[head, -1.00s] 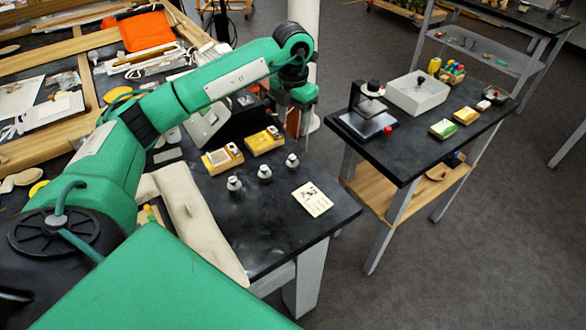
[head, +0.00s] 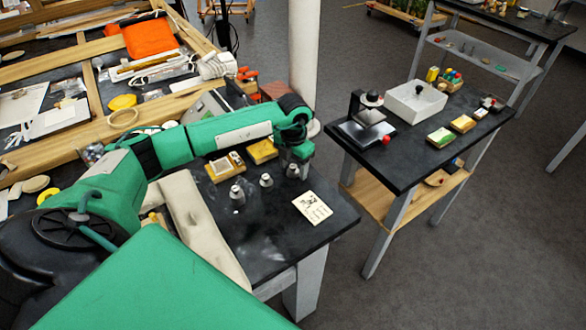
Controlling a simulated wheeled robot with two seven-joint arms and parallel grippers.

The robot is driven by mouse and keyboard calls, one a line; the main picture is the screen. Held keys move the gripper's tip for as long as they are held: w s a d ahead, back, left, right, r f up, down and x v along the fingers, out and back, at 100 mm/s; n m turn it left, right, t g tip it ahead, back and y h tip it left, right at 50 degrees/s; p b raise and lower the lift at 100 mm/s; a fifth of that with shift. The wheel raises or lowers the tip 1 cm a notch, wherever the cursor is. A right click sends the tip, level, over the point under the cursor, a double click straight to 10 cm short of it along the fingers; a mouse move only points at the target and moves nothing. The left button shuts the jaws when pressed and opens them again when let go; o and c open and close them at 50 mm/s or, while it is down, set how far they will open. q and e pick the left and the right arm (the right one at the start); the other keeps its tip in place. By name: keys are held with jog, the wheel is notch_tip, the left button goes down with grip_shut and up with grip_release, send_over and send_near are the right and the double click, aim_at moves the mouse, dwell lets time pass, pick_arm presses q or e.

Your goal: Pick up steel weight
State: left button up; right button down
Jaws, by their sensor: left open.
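Three small steel weights stand upright in a row on the black table in the head view: the left one (head: 237,197), the middle one (head: 266,181) and the right one (head: 293,171). My left gripper (head: 302,165) is open and points down right by the right weight, at its upper right. From this angle I cannot tell whether the fingers are around the weight or behind it. My right gripper is not in view.
The black table (head: 270,245) also holds a printed card (head: 312,208), two small boxes (head: 225,168) and a long beige cushion (head: 195,222). A second table (head: 405,165) stands to the right with a white bin (head: 416,103). A white column (head: 303,55) rises behind.

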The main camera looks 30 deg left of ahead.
pick_arm(q)
jog(key=shift+f, duration=0.2)
jog(key=c, duration=1)
jog(key=shift+c, duration=0.3)
jog(key=shift+r, duration=0.15)
